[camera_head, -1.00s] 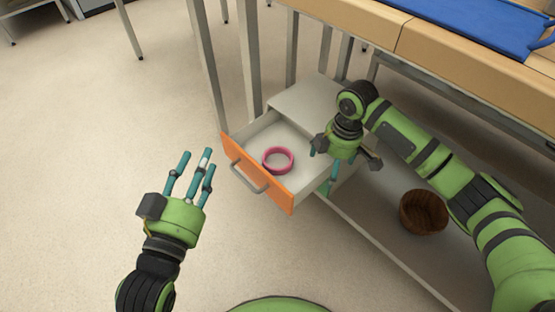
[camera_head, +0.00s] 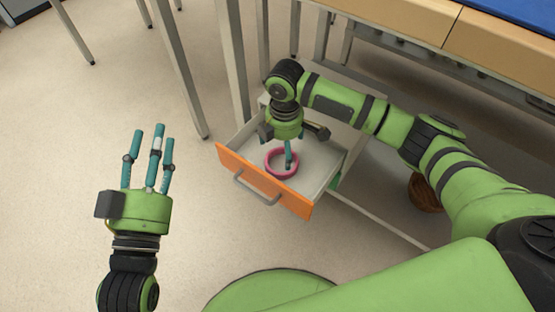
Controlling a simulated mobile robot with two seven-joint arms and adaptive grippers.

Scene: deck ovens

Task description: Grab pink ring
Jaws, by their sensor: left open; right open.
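The pink ring (camera_head: 272,170) lies flat on the floor of an open drawer (camera_head: 318,172) with an orange front (camera_head: 240,171). My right gripper (camera_head: 288,158) points down over the drawer, directly above the ring. One teal finger shows in front of the ring's opening and hides part of its far rim; whether it touches the ring I cannot tell. The other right fingers are mostly hidden behind the gripper body. My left gripper (camera_head: 149,158) is open and empty over the bare floor, left of the drawer, with its fingers pointing away.
A wooden bowl (camera_head: 424,194) stands on the lower shelf to the right, partly hidden by my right arm. Metal table legs (camera_head: 238,70) stand close behind the drawer. A wooden tabletop (camera_head: 420,22) with a blue item (camera_head: 520,10) overhangs at the upper right. The floor at left is clear.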

